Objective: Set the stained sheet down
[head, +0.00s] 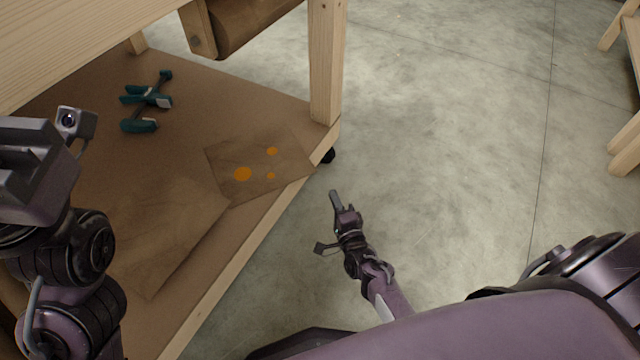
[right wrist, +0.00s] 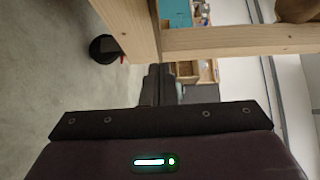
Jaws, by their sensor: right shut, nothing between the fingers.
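The stained sheet (head: 258,162), brown with orange spots, lies flat on the lower shelf (head: 225,100) of a wooden workbench, close to the front right corner and post. No gripper touches it. My right gripper (head: 335,196) is shut and empty, out over the floor to the right of the shelf edge, apart from the sheet. Its closed fingers also show in the right wrist view (right wrist: 158,84). Part of my left arm and wrist is at the left edge of the head view; its fingertips cannot be made out.
A plain brown sheet (head: 165,235) lies nearer on the same shelf. Teal-handled clamps (head: 146,100) lie further back. The bench post (head: 326,65) rises at the shelf corner, with a caster (head: 328,156) below. Open concrete floor (head: 450,130) is to the right.

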